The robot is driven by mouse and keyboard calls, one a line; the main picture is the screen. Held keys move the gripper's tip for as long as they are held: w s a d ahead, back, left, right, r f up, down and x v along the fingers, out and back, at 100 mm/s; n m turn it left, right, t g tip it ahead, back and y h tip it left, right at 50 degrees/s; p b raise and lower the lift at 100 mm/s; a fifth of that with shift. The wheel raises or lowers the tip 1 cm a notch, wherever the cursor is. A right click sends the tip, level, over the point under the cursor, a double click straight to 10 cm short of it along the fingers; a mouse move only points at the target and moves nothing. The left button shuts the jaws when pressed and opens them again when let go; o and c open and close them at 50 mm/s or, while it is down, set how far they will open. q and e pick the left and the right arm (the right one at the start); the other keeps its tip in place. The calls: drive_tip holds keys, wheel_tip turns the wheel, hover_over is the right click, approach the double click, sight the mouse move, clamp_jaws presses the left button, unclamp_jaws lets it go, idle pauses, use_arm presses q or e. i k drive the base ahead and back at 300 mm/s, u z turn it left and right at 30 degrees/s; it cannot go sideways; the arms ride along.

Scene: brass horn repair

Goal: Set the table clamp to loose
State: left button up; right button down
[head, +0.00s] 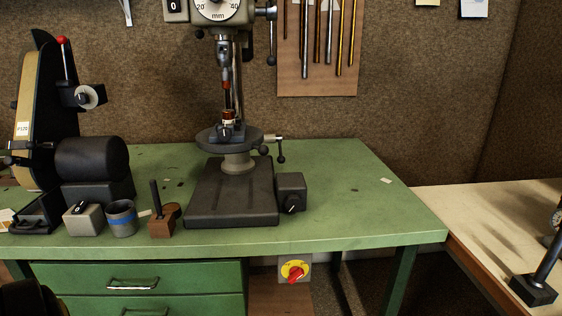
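A drill press stands on the green workbench (340,212). Its round grey table (212,139) sits on a short column above the dark base (231,207). A clamp lever (280,150) with a dark knob sticks out on the right side of the round table and hangs down. A second small dark knob (264,150) is just left of it. I cannot tell from this view whether the clamp is loose or tight. Neither of my grippers can be made out.
A belt sander (28,115), a grey box with a switch (84,219), a blue-banded cup (122,219) and a wooden block (164,222) crowd the left. A switch box (291,193) adjoins the base. A red-yellow switch (294,271) is under the edge. The bench's right side is mostly clear.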

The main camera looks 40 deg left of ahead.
sight(280, 159)
drive_tip(key=u, duration=1.1)
drive_tip(key=i, duration=0.9)
drive_tip(key=u, duration=0.85)
